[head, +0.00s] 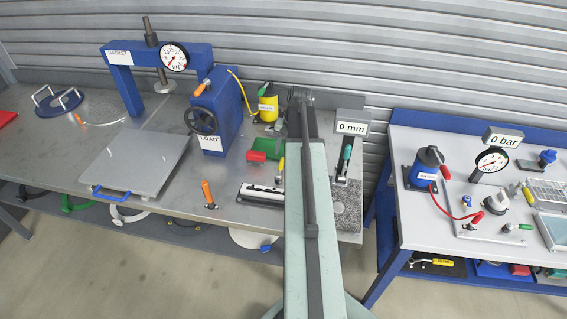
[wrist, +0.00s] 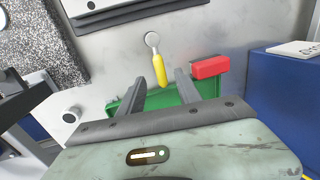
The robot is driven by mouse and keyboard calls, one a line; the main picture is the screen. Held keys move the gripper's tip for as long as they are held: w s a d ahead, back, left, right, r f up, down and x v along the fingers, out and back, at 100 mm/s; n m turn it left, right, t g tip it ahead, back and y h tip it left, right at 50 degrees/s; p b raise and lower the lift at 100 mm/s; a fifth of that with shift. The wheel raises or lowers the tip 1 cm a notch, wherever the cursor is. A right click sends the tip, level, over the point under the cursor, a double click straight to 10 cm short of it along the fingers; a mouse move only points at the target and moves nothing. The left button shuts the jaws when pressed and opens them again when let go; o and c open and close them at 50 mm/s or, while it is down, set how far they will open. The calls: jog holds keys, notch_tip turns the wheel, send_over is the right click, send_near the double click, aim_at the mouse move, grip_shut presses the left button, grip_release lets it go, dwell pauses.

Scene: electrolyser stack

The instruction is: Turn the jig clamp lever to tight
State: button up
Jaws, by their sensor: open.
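A lever with a yellow handle (wrist: 160,70) and a round grey pivot shows at the upper middle of the wrist view. Its handle points back towards my gripper (wrist: 161,76). My gripper is open and empty, with one finger to each side of the handle's end in the picture. I cannot tell the height gap, and no touch shows. In the head view the yellow handle (head: 281,164) stands just left of my arm, behind a pale jig bar (head: 262,193). No tight or loose mark is readable.
A green tray (wrist: 124,103) lies under the fingers, with a red block (wrist: 209,67) at its right. A blue housing (wrist: 285,85) stands at right and a granite block (wrist: 40,45) at left.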

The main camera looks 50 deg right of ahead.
aim_at(280, 164)
jog(key=f+b, duration=0.4)
jog(key=w+f+b, duration=0.1)
jog(key=f+b, duration=0.1)
jog(key=f, duration=0.1)
jog(key=shift+w+a, duration=0.1)
jog(key=shift+a, duration=0.3)
jog(key=shift+r, duration=0.1)
grip_shut()
jog(key=shift+w, duration=0.1)
dwell(0.5)
